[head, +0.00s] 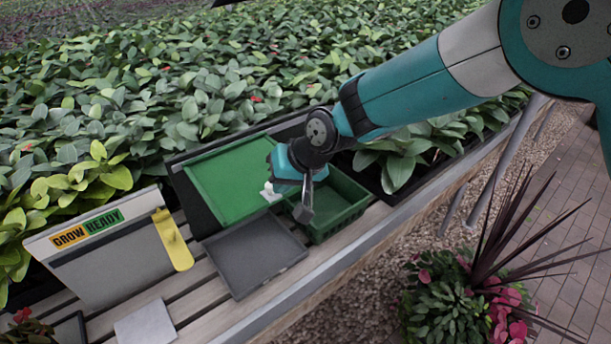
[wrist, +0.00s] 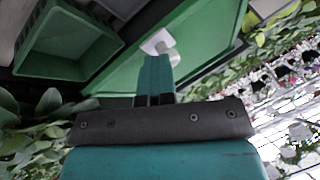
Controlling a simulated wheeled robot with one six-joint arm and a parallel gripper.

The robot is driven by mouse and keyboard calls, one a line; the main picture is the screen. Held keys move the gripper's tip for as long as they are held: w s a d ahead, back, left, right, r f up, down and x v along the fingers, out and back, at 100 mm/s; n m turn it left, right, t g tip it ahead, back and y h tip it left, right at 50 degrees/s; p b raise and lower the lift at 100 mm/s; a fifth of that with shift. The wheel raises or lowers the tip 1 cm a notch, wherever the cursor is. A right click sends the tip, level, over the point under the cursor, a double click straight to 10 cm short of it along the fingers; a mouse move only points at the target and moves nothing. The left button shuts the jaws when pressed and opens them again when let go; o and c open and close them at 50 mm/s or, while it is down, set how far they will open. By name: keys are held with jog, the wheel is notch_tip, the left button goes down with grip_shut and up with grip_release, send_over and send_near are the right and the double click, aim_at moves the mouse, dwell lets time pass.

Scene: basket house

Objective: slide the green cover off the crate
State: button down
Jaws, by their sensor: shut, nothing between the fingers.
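The green cover (head: 228,176) is a flat panel with a raised rim, lying to the left of the green crate (head: 345,205). A white knob (head: 270,192) stands on its side nearest the crate. The crate's inside shows open and looks empty, partly hidden by my arm. In the wrist view the cover (wrist: 212,62) fills the middle and right, and the crate (wrist: 72,38) is at upper left. My gripper (head: 282,176) is shut and empty by the knob. Its teal fingers (wrist: 154,72) point at the knob (wrist: 160,43); whether they touch it I cannot tell.
A dark grey panel (head: 255,256) lies on the slatted bench in front. A grey box (head: 105,255) with a GROW READY label and a yellow tag (head: 173,240) stands at left. A light grey square (head: 145,325) lies near it. Dense plants (head: 150,90) fill the back.

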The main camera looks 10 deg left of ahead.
jog(key=shift+s+a, duration=0.65)
jog(key=shift+a, duration=0.15)
